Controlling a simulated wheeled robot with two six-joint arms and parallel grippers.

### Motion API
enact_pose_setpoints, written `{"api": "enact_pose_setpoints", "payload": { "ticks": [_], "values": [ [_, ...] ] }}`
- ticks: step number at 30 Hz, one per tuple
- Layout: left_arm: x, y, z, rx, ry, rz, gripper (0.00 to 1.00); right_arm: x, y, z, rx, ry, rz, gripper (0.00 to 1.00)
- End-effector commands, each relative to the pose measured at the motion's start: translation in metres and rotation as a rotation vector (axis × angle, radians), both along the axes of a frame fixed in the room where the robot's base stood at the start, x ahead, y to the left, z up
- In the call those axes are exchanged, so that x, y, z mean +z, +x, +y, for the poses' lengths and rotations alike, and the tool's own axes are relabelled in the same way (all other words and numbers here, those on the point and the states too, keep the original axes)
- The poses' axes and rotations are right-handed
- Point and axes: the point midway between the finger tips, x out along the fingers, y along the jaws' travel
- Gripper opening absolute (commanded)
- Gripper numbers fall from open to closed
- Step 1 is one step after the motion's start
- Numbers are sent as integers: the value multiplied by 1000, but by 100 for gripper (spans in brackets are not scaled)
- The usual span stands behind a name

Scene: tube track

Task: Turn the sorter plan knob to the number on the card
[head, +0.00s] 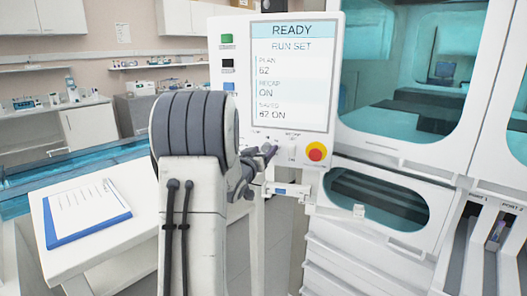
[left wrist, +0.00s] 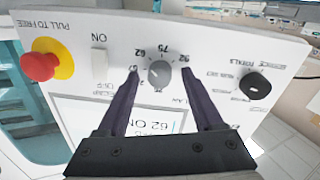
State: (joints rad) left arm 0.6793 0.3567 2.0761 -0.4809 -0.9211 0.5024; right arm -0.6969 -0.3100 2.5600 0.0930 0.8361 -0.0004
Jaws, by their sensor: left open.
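The sorter plan knob (left wrist: 158,73) is a small grey dial on the white control panel, upside down in the left wrist view. Numbers 62, 75 and others ring it; its exact pointer direction is hard to tell. My left gripper (left wrist: 159,76) is open, its dark fingers on either side of the knob with gaps visible. In the head view my left gripper (head: 268,152) is at the panel's lower edge, and my arm hides the knob. The screen (head: 291,75) reads READY, plan 62, recap ON, saved 62 ON. A clipboard sheet (head: 85,208) bears writing too small to read.
A red stop button (left wrist: 40,67) on a yellow ring and a white ON switch (left wrist: 100,63) lie to one side of the knob. A black service knob (left wrist: 256,86) is on the other side. A white table (head: 120,225) stands left of my arm.

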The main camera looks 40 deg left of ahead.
Motion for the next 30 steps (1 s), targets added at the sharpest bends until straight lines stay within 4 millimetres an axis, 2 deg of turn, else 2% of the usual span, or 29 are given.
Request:
{"api": "enact_pose_setpoints", "payload": {
  "ticks": [2,3,7,8,19,30],
  "values": [
    [0,0,0,0,0,0,68,0,0,0,0,0,0,70],
    [0,0,0,0,0,0,53,0,0,0,0,0,0,70],
    [0,0,0,0,0,0,3,0,0,0,0,0,0,70],
    [0,0,0,0,0,0,0,0,0,0,0,0,0,70],
    [-2,-1,0,0,48,17,0,-8,0,0,0,0,0,70],
    [-4,-1,0,0,300,109,0,-40,0,0,0,0,0,70]
  ]
}}
